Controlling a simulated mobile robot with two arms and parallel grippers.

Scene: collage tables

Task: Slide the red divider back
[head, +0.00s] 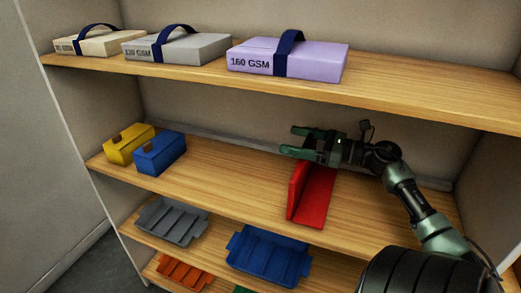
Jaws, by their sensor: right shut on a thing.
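The red divider (317,196) stands on the middle wooden shelf, right of centre. It has an upright plate on its left and a flat foot to the right. My right gripper (294,142) reaches in from the right over the divider's back end, with its fingers pointing left. It is shut on the divider; the exact contact is hard to see because the gripper covers the divider's back top. My left gripper is out of view.
Yellow (129,144) and blue (160,152) boxes stand at the left of the middle shelf (235,185), with bare wood between them and the divider. Labelled paper packs, including a purple one (310,61), lie on the shelf above. Grey (172,220) and blue (268,257) trays sit below.

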